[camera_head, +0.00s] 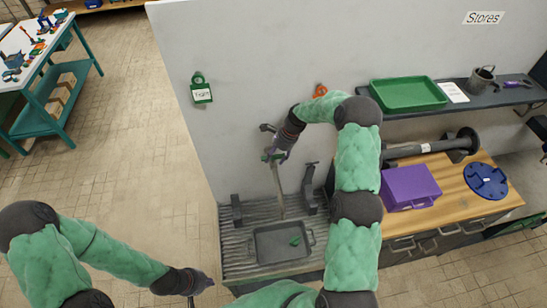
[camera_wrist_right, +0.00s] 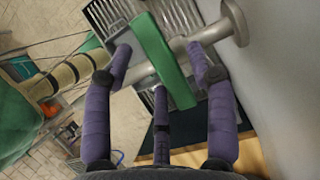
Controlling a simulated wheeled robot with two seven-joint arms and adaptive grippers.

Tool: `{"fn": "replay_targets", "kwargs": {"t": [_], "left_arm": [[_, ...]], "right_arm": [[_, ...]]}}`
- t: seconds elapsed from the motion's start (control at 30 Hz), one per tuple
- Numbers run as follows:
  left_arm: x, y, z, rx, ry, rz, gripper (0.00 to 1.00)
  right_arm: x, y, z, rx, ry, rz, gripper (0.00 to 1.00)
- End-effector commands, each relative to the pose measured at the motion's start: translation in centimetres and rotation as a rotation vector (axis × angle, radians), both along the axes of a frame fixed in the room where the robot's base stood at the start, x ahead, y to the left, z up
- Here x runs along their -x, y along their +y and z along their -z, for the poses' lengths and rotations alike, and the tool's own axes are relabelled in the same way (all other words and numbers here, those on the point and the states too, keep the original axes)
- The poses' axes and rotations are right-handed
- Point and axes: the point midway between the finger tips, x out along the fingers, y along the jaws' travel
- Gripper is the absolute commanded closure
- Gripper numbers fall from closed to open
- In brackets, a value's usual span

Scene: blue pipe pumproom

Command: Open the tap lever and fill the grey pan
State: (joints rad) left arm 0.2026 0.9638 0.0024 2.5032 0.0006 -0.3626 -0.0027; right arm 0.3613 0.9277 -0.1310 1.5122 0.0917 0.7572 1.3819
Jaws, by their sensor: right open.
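The grey pan (camera_head: 274,243) sits on the ribbed drain board below the tap, with a small green item (camera_head: 295,241) in it. The tap's green lever (camera_head: 267,158) is at my right gripper (camera_head: 276,154). In the right wrist view the green lever (camera_wrist_right: 160,50) lies across the grey tap pipe (camera_wrist_right: 212,37), between the spread purple fingers of the right gripper (camera_wrist_right: 158,60). The gripper is open; contact is unclear. A pale vertical streak (camera_head: 278,190) runs from the tap towards the pan; I cannot tell whether it is water. My left gripper (camera_head: 195,283) is low, left of the drain board.
A drain board (camera_head: 235,245) with dark upright brackets (camera_head: 309,190) surrounds the pan. To the right, a wooden bench (camera_head: 450,207) holds a purple case (camera_head: 409,187) and a blue disc (camera_head: 486,181). A wall shelf holds a green tray (camera_head: 408,94).

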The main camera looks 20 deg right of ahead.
Motion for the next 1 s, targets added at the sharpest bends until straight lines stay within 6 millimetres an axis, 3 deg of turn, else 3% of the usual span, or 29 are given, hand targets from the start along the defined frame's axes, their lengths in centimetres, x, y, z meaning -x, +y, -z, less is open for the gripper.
{"fn": "replay_targets", "kwargs": {"t": [0.2,0.47,0.5,0.7,1.0], "left_arm": [[0.0,0.0,-0.2,0.0,0.0,0.0,1.0],[0.0,0.0,-0.2,0.0,0.0,0.0,1.0],[0.0,0.0,-0.2,0.0,0.0,0.0,1.0],[0.0,0.0,-0.2,0.0,0.0,0.0,1.0],[0.0,0.0,0.9,0.0,0.0,0.0,1.0]], "right_arm": [[-0.2,0.5,1.3,0.0,-0.001,0.0,0.43],[-0.2,0.6,1.5,0.0,-0.002,0.001,0.43],[-0.2,0.6,1.5,0.0,-0.002,0.001,0.46],[-0.2,0.6,1.5,0.0,-0.002,0.001,1.0],[-0.3,0.5,1.7,0.001,-0.003,-0.088,1.0]]}}
